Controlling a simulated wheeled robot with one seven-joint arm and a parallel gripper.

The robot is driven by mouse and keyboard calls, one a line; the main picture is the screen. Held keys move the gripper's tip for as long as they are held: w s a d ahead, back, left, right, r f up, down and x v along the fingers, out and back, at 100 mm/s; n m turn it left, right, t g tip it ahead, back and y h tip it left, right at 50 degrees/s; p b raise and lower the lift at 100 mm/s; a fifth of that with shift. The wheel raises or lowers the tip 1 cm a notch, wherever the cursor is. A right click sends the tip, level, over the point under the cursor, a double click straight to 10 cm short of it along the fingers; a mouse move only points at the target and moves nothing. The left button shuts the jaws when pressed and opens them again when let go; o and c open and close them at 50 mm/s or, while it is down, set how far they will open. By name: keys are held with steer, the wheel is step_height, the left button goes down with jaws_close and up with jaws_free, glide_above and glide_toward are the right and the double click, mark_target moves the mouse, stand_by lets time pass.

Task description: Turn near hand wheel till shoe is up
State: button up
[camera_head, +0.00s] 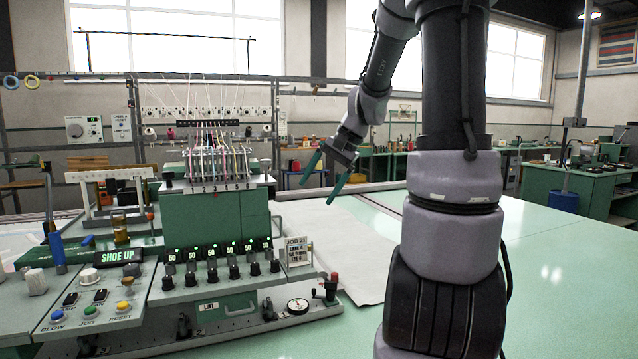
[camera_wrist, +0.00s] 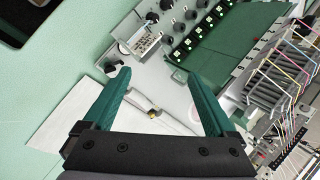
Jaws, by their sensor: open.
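A round white-faced wheel or dial with a dark rim (camera_head: 298,306) sits low on the front right of the green tufting machine (camera_head: 205,222); I cannot tell for certain that it is the near hand wheel. A dark fitting with a red knob (camera_head: 332,288) stands just right of it. The shoe itself I cannot make out. My gripper (camera_head: 320,182) is open and empty, raised above and behind the machine's right end. The wrist view shows its two green fingers (camera_wrist: 148,75) apart with nothing between them.
A row of dark knobs (camera_head: 231,272) with green readouts runs along the machine front, beside a job card (camera_head: 297,250). Coloured yarns (camera_head: 218,162) rise above. A white sheet (camera_head: 345,240) lies on the pale green table, which is clear at right (camera_head: 555,265).

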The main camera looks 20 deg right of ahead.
steer(key=shift+s+a+r+n+h, duration=0.2)
steer(key=shift+s+a+r, duration=0.1)
steer(key=shift+s, duration=0.2)
steer(key=shift+s+a+r+n+h, duration=0.1)
steer(key=shift+s+a+r+h, duration=0.15)
steer(key=shift+s, duration=0.25)
steer(key=shift+s+a+r+n+h, duration=0.1)
steer(key=shift+s+a+r+h, duration=0.05)
steer(key=shift+s+a+r, duration=0.3)
steer(key=shift+d+f, duration=0.1)
steer(key=shift+f, duration=0.1)
steer(key=s+a+r+n+t+h, duration=0.1)
steer(key=s+r, duration=0.2)
steer(key=s, duration=0.4)
steer(key=s+a+r+n+t, duration=0.2)
steer(key=s+r, duration=0.2)
steer(key=s, duration=0.4)
steer(key=shift+s+n+t+h, duration=0.3)
steer(key=shift+h, duration=0.1)
steer(key=shift+a, duration=0.1)
